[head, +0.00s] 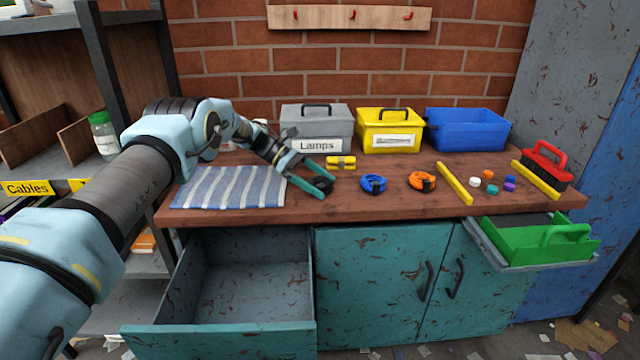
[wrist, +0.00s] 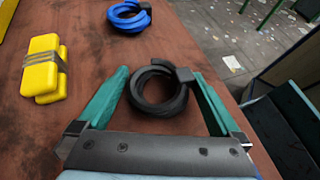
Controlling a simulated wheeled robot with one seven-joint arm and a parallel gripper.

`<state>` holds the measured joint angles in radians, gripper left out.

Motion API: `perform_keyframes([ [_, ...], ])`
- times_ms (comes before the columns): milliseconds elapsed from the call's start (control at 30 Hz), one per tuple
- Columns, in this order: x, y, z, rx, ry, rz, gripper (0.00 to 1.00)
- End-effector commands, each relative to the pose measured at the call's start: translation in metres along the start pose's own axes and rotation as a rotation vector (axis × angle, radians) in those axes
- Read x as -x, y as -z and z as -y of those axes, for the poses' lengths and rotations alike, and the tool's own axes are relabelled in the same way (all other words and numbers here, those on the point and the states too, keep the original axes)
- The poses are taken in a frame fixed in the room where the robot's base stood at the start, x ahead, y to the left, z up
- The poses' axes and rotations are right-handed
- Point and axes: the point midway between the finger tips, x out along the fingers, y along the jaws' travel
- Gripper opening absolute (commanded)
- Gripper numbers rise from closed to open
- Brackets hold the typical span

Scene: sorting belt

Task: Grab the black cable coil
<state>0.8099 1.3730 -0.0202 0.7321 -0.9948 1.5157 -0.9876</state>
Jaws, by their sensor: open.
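The black cable coil (wrist: 141,92) lies on the wooden worktop between the two teal fingers of my gripper (wrist: 160,74) in the wrist view. The fingers are open, with a gap to the coil on the left; on the right the coil's dark clip is close to the fingertip. In the head view my gripper (head: 318,180) is low over the front of the worktop, and the coil (head: 324,185) is partly hidden by the fingers.
A yellow bundle (head: 341,162), a blue coil (head: 373,183) and an orange coil (head: 422,181) lie nearby. A striped cloth (head: 228,187) is left. Grey (head: 333,119), yellow (head: 390,116) and blue (head: 468,135) bins stand behind. The drawer (head: 217,328) below is open.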

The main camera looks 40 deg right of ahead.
Motion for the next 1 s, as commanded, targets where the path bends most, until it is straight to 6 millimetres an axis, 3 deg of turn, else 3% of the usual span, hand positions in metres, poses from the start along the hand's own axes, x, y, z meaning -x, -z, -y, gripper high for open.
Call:
perform_keyframes([
  [67,0.0,0.0002,-0.0001,0.0,0.0,0.0,0.99],
  [733,0.0005,-0.0001,-0.0001,-0.001,0.0,0.0,0.23],
  [1000,0.002,-0.0028,-0.0005,-0.002,-0.001,0.0,0.22],
])
